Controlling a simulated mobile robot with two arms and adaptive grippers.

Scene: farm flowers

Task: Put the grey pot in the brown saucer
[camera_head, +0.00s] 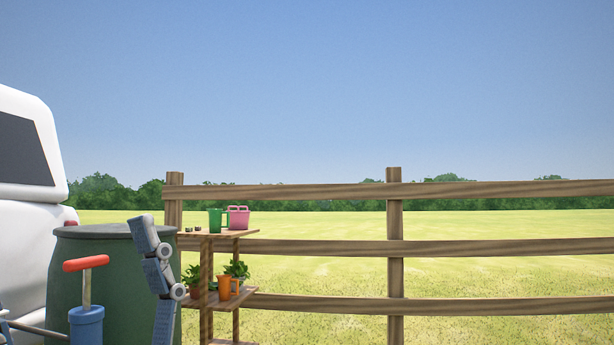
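I cannot make out a grey pot or a brown saucer for certain. Another leafy plant (193,275) is in a reddish-brown pot to the left. Neither of my grippers shows in the head view.
The shelf stand (245,233) also holds a green jug (215,220) and a pink basket (238,217). A dark green barrel (115,250), a blue pump with a red handle (86,325) and a blue-grey jointed object (158,272) stand left. A wooden fence (395,255) crosses behind.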

